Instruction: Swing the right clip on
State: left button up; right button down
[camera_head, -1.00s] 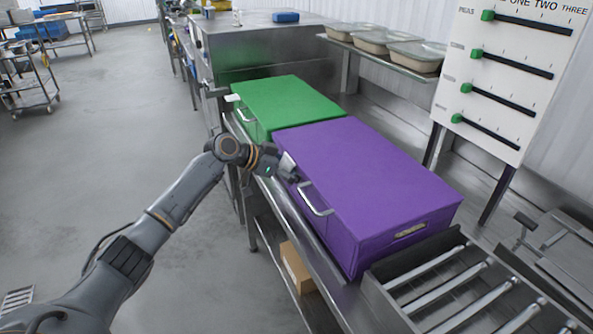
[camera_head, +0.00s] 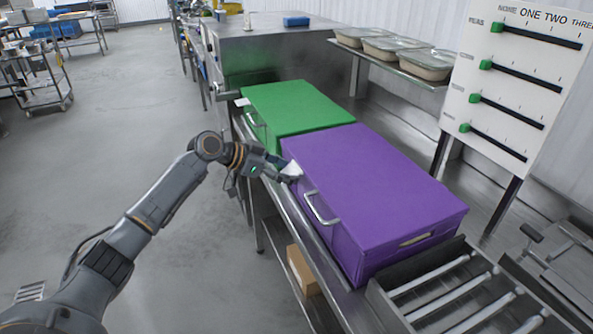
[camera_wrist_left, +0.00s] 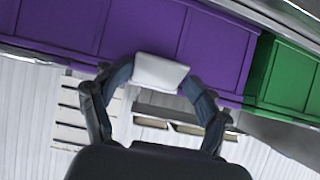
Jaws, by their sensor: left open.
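The purple box (camera_head: 375,185) stands on the metal bench, lid down, with a metal handle (camera_head: 320,208) on its left-facing side. A small pale clip (camera_head: 292,169) is at the end of that side nearest the green box. My left gripper (camera_head: 288,175) is at this clip. In the left wrist view the pale clip (camera_wrist_left: 160,71) lies between the two open fingertips of my left gripper (camera_wrist_left: 158,82), against the purple side. Whether the fingers touch it I cannot tell. My right gripper is not in view.
A green box (camera_head: 295,108) stands just beyond the purple one. A roller rack (camera_head: 455,290) is at the near right. Lidded trays (camera_head: 390,48) sit on a shelf behind, beside a white slider board (camera_head: 520,85).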

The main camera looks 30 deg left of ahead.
pick_arm(q)
jog(key=shift+s+a+r, duration=0.15)
jog(key=shift+s, duration=0.15)
jog(key=shift+r, duration=0.1)
jog(key=s+a+r+g+y+p, duration=0.2)
jog(key=s+a+r+p, duration=0.2)
jog(key=s+r+p, duration=0.15)
jog(key=b+x, duration=0.2)
jog(key=x, duration=0.6)
jog(key=shift+w+f, duration=0.15)
jog(key=shift+w, duration=0.15)
jog(key=shift+d, duration=0.1)
jog(key=shift+c, duration=0.2)
jog(key=c, duration=0.5)
